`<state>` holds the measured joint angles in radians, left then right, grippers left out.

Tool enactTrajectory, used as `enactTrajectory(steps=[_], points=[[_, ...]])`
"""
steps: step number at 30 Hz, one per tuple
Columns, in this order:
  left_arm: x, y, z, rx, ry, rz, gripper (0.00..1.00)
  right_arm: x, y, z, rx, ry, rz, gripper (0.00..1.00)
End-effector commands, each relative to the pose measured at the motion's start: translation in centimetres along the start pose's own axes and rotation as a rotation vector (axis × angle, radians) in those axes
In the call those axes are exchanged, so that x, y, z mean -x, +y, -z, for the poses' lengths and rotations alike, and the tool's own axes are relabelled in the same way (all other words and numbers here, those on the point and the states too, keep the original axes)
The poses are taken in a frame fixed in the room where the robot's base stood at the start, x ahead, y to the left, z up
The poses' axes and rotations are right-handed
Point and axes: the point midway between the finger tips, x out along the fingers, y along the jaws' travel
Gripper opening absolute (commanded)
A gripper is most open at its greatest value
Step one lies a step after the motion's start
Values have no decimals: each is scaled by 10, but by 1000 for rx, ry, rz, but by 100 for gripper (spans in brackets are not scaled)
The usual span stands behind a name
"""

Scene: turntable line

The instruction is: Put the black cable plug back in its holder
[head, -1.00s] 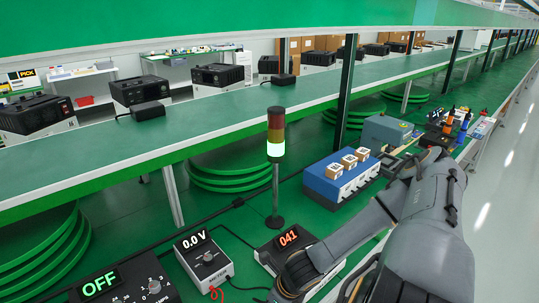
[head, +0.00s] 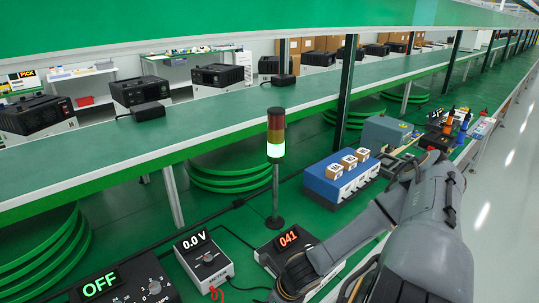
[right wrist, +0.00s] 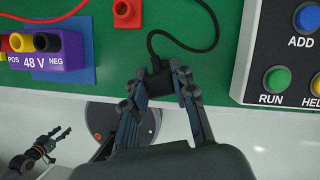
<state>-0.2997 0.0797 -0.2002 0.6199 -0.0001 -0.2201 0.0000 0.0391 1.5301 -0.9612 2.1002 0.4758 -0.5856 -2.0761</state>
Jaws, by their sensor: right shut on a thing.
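The black cable plug (right wrist: 157,77) is between the fingertips of my right gripper (right wrist: 158,88) in the right wrist view, over the green table near its edge. The gripper is shut on it. Its black cable (right wrist: 178,40) runs up from the plug and loops to the right on the green surface. My left gripper (right wrist: 58,143) shows at the lower left of the same view, apart from the plug, with its fingers spread and empty. In the head view neither gripper's fingertips show. I cannot make out the plug's holder in either view.
A purple 48 V terminal block (right wrist: 45,52) is left of the plug; a button panel (right wrist: 285,55) is right. The head view shows a lit stack light (head: 275,145) and 0.0 V meter (head: 204,255).

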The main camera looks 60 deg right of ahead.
Motion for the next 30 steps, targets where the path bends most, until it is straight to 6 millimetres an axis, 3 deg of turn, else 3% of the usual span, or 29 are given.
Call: enactTrajectory(steps=[30], points=[[9, 0, 1, 0, 0, 0, 52, -2, 0, 1, 0, 1, 0, 1]])
